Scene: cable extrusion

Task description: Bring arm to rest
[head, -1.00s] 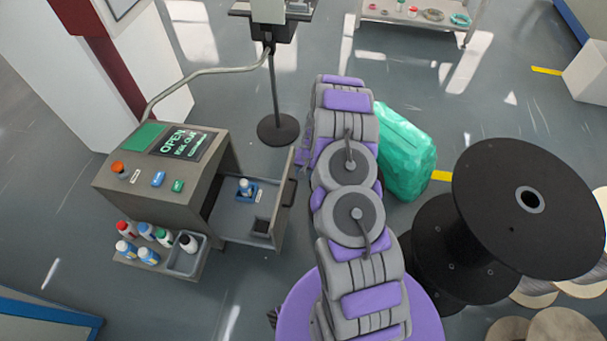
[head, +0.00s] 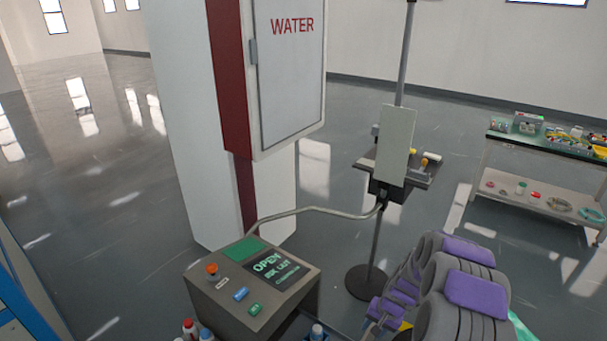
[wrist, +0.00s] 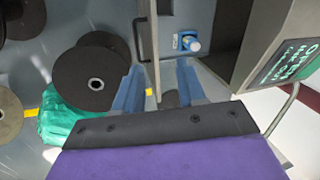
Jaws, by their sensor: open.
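My gripper (wrist: 160,88) shows in the wrist view with its two blue fingers apart and nothing between them. Its grey and purple body fills the bottom of that view. In the head view my grey and purple arm (head: 462,290) is folded at the lower right, and I cannot make out the fingertips there. The control box (head: 252,285) with its "OPEN" screen stands left of the arm. In the wrist view an open drawer (wrist: 180,18) with a blue-and-white bottle (wrist: 188,41) lies beyond the fingers.
A thin stand with a small shelf (head: 408,165) rises close behind the arm. A white "WATER" cabinet (head: 290,75) is behind the box. A work table (head: 545,140) stands at right. Black spools (wrist: 93,77) and a green bag (wrist: 65,121) are on the floor.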

